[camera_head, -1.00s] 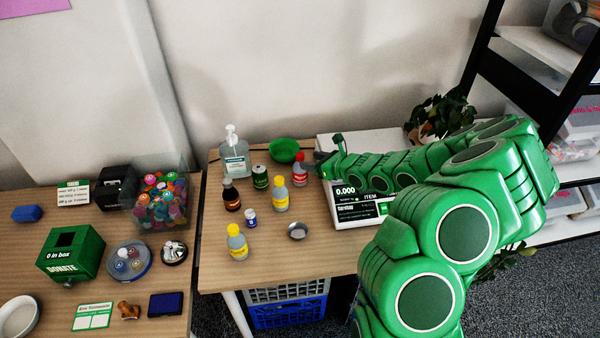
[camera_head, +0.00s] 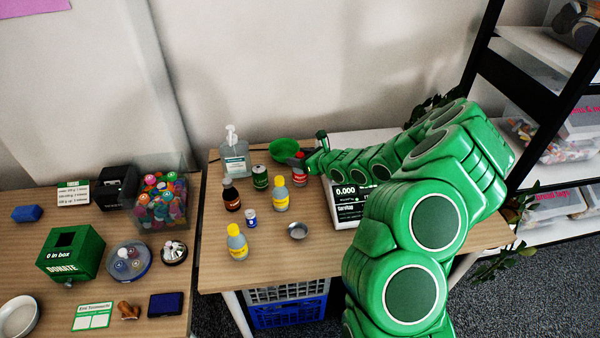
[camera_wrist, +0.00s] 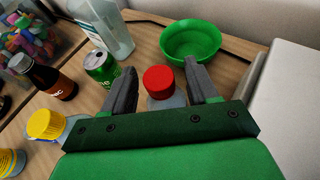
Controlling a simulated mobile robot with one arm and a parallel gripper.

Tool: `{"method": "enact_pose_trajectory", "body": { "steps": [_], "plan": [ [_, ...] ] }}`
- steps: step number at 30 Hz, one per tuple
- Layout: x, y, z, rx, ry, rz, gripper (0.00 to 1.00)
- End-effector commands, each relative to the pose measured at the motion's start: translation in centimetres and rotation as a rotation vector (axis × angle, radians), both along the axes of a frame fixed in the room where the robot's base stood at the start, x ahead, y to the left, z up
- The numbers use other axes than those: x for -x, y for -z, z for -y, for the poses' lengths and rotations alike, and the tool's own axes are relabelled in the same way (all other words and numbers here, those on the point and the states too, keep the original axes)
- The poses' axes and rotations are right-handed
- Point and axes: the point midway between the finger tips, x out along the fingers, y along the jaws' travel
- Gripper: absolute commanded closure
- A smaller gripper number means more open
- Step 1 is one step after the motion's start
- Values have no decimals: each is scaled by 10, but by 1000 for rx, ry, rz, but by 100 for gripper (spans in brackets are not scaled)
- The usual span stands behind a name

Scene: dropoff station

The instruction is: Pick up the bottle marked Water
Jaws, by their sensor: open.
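A bottle with a red cap (camera_wrist: 158,82) stands between the two grey fingers of my gripper (camera_wrist: 160,68) in the wrist view. The fingers are apart, one on each side of the cap, and I cannot see them pressing on it. In the head view this bottle (camera_head: 299,181) stands near the back of the table, partly hidden by my gripper (camera_head: 305,162). Two clear bottles with yellow caps, one at the middle (camera_head: 280,197) and one nearer the front (camera_head: 237,245), stand to its left. I cannot read the word Water on any label.
A green can (camera_head: 260,178), a dark brown bottle (camera_head: 231,195) and a pump bottle (camera_head: 235,160) stand left of my gripper. A green bowl (camera_head: 283,149) is just behind. A scale (camera_head: 346,209) stands to the right, and a small metal dish (camera_head: 298,231) sits in front.

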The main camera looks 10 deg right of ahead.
Motion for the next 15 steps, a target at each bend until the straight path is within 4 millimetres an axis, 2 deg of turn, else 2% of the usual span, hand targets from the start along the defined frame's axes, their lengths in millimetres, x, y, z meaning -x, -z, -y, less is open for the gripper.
{"method": "enact_pose_trajectory", "body": {
  "steps": [1, 2, 12, 15],
  "plan": [
    [0, 0, 0, 0, 0, 0, 43],
    [0, 0, 0, 0, 0, 0, 48],
    [0, 0, 0, 0, 0, 0, 100],
    [0, 0, 0, 0, 0, 0, 100]
  ]
}}
